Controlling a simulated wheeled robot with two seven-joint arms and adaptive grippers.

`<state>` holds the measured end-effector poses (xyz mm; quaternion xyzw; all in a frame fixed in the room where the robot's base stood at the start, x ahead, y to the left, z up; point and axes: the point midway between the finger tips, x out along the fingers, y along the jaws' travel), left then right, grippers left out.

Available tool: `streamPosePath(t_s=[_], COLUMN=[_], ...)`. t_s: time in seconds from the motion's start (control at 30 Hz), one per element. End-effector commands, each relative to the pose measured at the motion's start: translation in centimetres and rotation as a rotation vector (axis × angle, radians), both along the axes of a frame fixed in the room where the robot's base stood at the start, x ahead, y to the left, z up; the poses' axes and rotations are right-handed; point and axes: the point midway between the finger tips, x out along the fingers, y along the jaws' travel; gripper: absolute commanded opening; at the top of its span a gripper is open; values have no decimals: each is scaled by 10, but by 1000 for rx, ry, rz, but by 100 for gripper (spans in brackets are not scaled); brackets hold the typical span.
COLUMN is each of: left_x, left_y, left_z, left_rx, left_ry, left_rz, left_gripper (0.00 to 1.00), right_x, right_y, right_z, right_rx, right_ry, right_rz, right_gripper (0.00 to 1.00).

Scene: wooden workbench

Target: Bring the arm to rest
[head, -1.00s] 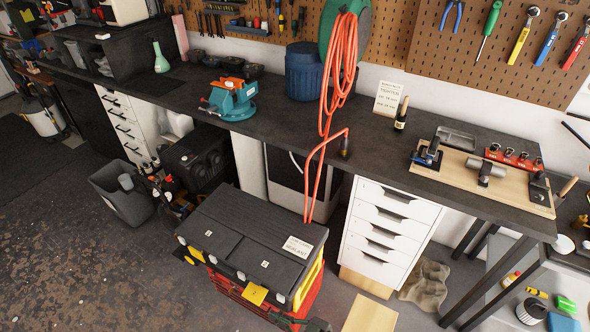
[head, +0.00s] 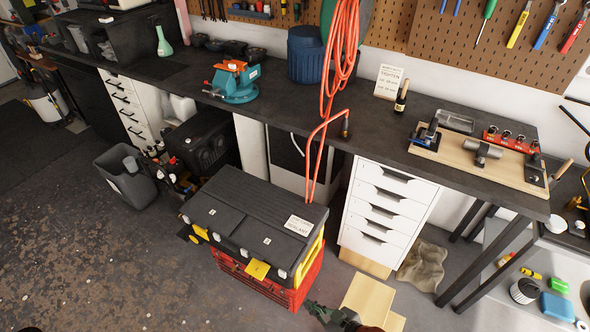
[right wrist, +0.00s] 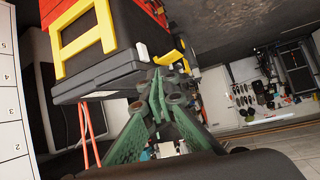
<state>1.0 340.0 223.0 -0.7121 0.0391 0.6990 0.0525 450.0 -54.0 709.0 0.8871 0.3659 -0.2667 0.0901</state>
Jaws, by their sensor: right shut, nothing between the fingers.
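My right gripper (head: 318,309) shows at the bottom edge of the head view, in front of the toolbox and low over the floor. In the right wrist view its green fingers (right wrist: 160,88) are together with nothing between them. The black-lidded toolbox (head: 250,222), with a red lower part and yellow trim, stands on the floor close to the gripper. It also shows, tilted, in the right wrist view (right wrist: 118,58). I cannot tell the exact gap between them. Most of my right arm is hidden below the head view. My left gripper is not in view.
The dark workbench (head: 275,112) runs across behind, with white drawers (head: 385,208) below. An orange hose (head: 326,135) hangs down to the toolbox. A grey bin (head: 125,178) stands left. A pale wooden board (head: 368,297) lies right of the gripper. Left floor is open.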

Motion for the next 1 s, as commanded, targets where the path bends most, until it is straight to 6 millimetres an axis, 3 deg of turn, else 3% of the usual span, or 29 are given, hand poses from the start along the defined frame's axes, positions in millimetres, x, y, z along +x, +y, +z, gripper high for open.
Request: streamPosePath(t_s=[0.2, 0.3, 0.4, 0.6, 0.87, 1.0], left_x=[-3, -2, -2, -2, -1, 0], left_y=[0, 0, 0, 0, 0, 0], left_z=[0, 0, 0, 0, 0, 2], left_rx=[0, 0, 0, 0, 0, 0], left_ry=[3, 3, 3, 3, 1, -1], left_rz=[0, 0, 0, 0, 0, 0], left_gripper=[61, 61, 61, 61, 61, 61], right_x=[-49, -80, -108, -157, -214, -203], right_y=[-127, -177, -211, -260, -303, -300], right_z=[-23, -29, -32, -33, -26, -63], right_rx=[-166, -232, -278, -344, -406, -407], right_ry=[248, 354, 433, 556, 683, 691], right_rz=[-289, -405, -489, -619, -755, -736], right_gripper=[0, 0, 0, 0, 0, 0])
